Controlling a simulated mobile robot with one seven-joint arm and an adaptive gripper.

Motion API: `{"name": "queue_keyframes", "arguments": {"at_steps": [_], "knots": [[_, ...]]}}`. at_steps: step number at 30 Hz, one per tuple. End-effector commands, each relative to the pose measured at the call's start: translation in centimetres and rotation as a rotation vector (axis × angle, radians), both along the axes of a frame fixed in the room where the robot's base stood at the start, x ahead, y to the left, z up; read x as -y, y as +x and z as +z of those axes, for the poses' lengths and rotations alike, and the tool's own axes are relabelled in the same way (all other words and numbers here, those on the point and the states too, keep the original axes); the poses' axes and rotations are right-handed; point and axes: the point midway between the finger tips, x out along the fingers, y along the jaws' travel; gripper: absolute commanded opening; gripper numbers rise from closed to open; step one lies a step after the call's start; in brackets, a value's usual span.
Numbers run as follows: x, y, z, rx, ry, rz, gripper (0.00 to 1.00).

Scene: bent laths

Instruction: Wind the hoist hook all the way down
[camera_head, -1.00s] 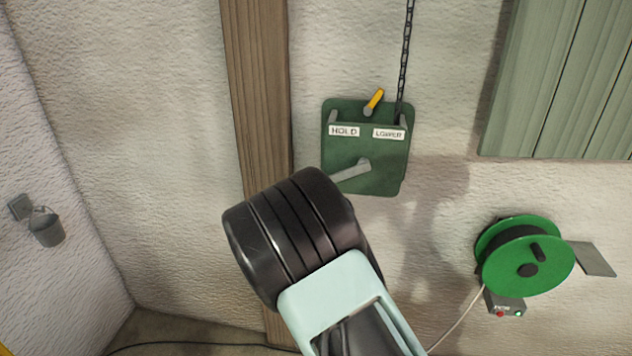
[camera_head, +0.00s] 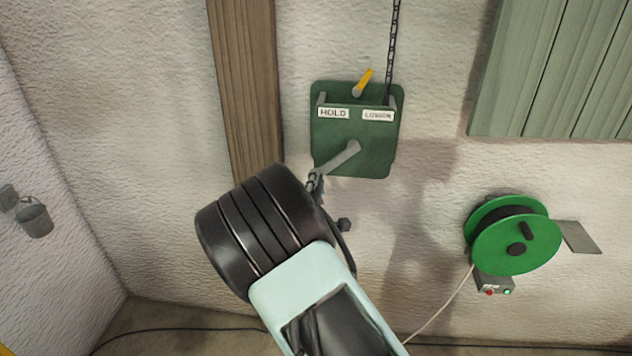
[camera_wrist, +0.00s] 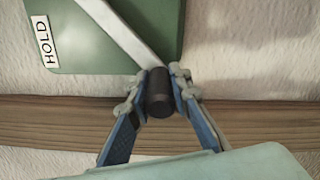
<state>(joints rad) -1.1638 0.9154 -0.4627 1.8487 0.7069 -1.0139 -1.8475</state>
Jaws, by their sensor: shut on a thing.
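The green hoist box (camera_head: 352,131) is on the wall, with a HOLD label (camera_head: 333,113) at left and a LOWER label (camera_head: 378,115) at right. A yellow-tipped lever (camera_head: 363,82) on its top part tilts up and to the right. A grey crank arm (camera_head: 338,158) runs from the box's middle down and to the left. In the wrist view my gripper (camera_wrist: 160,88) is shut on the dark crank handle (camera_wrist: 159,96) at the crank arm's end. In the head view my wrist hides most of the gripper. The hook is not in view.
A chain (camera_head: 392,45) runs up from the box. A wooden post (camera_head: 246,90) stands left of it. A green cable reel (camera_head: 514,238) with a small switch box (camera_head: 495,284) is at right, below green boards (camera_head: 560,70). A small bucket (camera_head: 35,218) hangs at far left.

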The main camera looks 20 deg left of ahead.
Motion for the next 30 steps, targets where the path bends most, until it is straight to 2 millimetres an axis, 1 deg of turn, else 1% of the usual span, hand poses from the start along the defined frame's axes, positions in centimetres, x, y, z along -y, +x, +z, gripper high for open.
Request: {"name": "queue_keyframes", "arguments": {"at_steps": [1,5,6,17,20,23,25,30], "knots": [[0.5,0.4,0.3,0.006,0.003,-0.011,0.21],[0.5,0.4,0.3,0.006,0.003,-0.011,0.35],[0.5,0.4,0.3,0.006,0.003,-0.011,0.37],[0.3,0.2,0.2,0.002,0.003,-0.005,0.37],[0.2,-0.2,0.1,0.002,0.002,-0.004,0.37],[0.4,-1.3,0.1,0.000,0.002,-0.002,0.37],[0.7,-2.4,0.1,0.000,0.001,-0.002,0.37],[1.5,-5.8,0.1,0.001,0.001,-0.002,0.37]]}}
